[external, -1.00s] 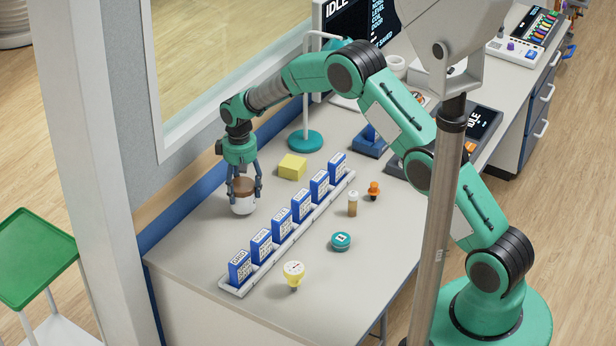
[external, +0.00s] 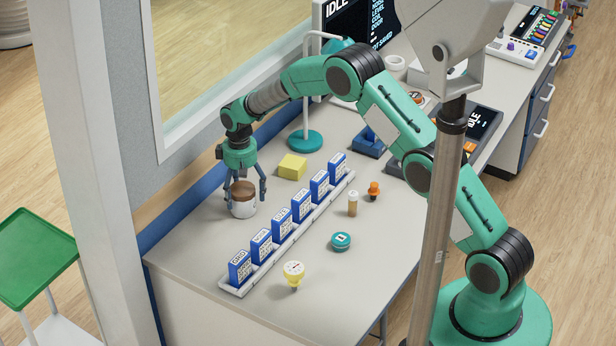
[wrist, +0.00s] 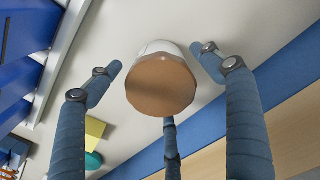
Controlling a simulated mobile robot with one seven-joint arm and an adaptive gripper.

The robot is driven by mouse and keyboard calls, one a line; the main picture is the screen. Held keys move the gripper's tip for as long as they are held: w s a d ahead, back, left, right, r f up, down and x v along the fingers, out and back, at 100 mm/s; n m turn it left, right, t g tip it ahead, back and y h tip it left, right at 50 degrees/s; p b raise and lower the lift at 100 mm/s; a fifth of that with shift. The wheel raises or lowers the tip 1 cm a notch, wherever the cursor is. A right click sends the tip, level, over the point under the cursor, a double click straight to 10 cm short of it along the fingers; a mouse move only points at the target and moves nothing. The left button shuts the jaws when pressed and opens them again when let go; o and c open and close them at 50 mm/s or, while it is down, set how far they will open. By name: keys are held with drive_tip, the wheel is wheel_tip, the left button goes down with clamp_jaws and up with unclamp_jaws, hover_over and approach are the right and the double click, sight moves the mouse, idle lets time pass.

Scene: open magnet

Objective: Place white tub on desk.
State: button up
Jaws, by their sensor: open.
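The white tub (external: 243,209) with a brown lid stands upright on the desk (external: 190,262), left of the row of blue boxes. In the wrist view the tub's brown lid (wrist: 160,84) faces the camera, with a little of the white side showing. My gripper (external: 245,200) is above and around the tub with its fingers spread. In the wrist view the fingers of my gripper (wrist: 163,75) stand apart from the tub, with gaps on both sides.
A white rack (external: 290,238) of several blue boxes (external: 282,222) runs diagonally beside the tub. A yellow block (external: 292,166) and a green-based stand (external: 305,141) are behind. A yellow round item (external: 293,271), teal disc (external: 341,241) and small vial (external: 352,204) stand to the right. The wall is close at left.

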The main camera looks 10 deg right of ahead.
drive_tip(key=shift+r, duration=0.1)
wheel_tip(320, 180, up, 12)
drive_tip(key=p, duration=0.2)
idle(0.4)
idle(0.6)
drive_tip(key=shift+r, duration=0.1)
